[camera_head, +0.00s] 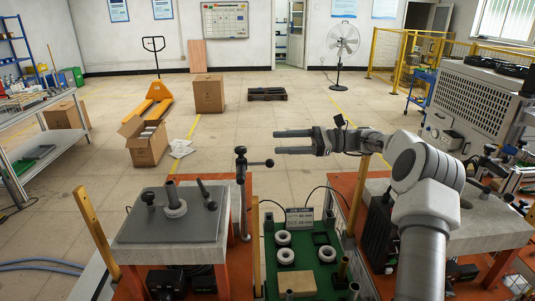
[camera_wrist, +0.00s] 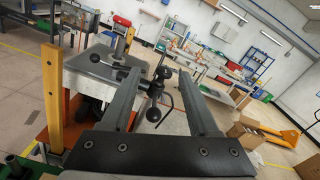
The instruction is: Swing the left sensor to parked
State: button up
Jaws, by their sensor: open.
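The left sensor (camera_head: 241,178) appears to be the slim dark post beside the left stone-topped stand, with a ball knob on top and a short arm ending in a black knob at the right. In the wrist view the sensor (camera_wrist: 155,90) shows between my fingers, farther out than the jaws. My gripper (camera_head: 276,142) is open and empty, to the right of the sensor and apparently a little above its side knob. Its two fingers (camera_wrist: 160,72) point toward the post. I see no clear contact.
The left stand (camera_head: 150,228) carries a grey plate with a round post and knobs. A green tray (camera_head: 325,282) with several white rings lies below my gripper. An upright wooden post (camera_head: 95,232) stands at the left. Cardboard boxes (camera_head: 146,145) are on the open floor beyond.

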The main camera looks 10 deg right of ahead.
jog(key=s+d+r, duration=0.2)
jog(key=d+r, duration=0.1)
jog(key=d, duration=0.1)
jog(key=shift+s+d, duration=0.3)
jog(key=shift+s, duration=0.05)
jog(key=shift+a+r, duration=0.1)
jog(key=s+a+n+h, duration=0.6)
jog(key=s+a+h, duration=0.5)
jog(key=a, duration=0.5)
jog(key=s+d+n+t+h+b, duration=0.15)
jog(key=s+n+t+h, duration=0.35)
jog(key=s, duration=1.1)
jog(key=s+d+f+n+h, duration=0.1)
jog(key=s+d+f+n, duration=0.1)
jog(key=s+d, duration=0.1)
jog(key=s+d+f+n+g+p, duration=0.1)
jog(key=s+d+f+n, duration=0.1)
jog(key=s, duration=0.3)
jog(key=shift+s+d+f+n+g+h, duration=0.2)
jog(key=shift+d+f+n+g+h, duration=0.1)
jog(key=shift+d+h, duration=0.1)
